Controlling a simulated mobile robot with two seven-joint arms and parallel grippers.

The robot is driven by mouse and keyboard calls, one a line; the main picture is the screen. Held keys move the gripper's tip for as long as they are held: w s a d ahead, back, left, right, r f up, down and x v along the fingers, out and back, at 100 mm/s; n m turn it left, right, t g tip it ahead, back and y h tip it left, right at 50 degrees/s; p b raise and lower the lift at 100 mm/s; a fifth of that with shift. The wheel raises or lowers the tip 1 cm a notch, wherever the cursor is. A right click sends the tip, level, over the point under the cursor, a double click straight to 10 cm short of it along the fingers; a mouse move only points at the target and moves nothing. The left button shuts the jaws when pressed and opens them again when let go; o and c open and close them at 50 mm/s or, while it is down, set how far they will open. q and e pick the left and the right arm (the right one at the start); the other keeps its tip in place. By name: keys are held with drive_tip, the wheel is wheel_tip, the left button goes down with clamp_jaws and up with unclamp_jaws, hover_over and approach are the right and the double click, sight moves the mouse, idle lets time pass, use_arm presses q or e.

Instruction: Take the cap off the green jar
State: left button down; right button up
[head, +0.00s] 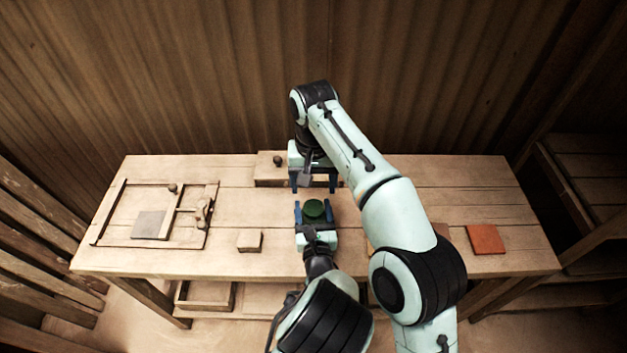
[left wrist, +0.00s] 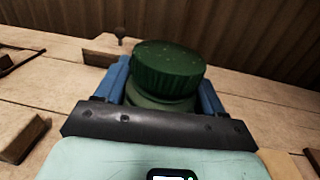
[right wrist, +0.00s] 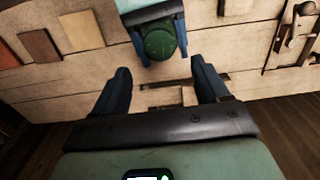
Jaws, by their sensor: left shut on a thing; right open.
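The green jar (left wrist: 160,101) stands upright in my left gripper (head: 314,213), whose blue fingers are shut on its body. Its ridged dark green cap (left wrist: 168,66) sits on top, above the fingers. The cap also shows in the head view (head: 314,208) and in the right wrist view (right wrist: 160,43). My right gripper (head: 314,186) is open and empty on the far side of the jar. In the right wrist view its fingers (right wrist: 160,72) are spread, with the cap ahead of the gap between them and apart from both.
The wooden table (head: 390,230) carries a wooden frame (head: 97,222) with a grey tile (head: 148,225) at left. A small wooden block (head: 250,241) lies left of the jar. An orange tile (head: 486,239) lies at right. A knobbed board (head: 265,172) is behind.

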sight(313, 207)
drive_tip(key=shift+f, duration=3.95)
drive_tip(key=c, duration=1.1)
drive_tip(key=n, duration=0.2)
drive_tip(key=shift+n, duration=0.4)
drive_tip(key=shift+r, duration=0.15)
drive_tip(key=shift+r, duration=1)
drive_tip(key=shift+r, duration=2)
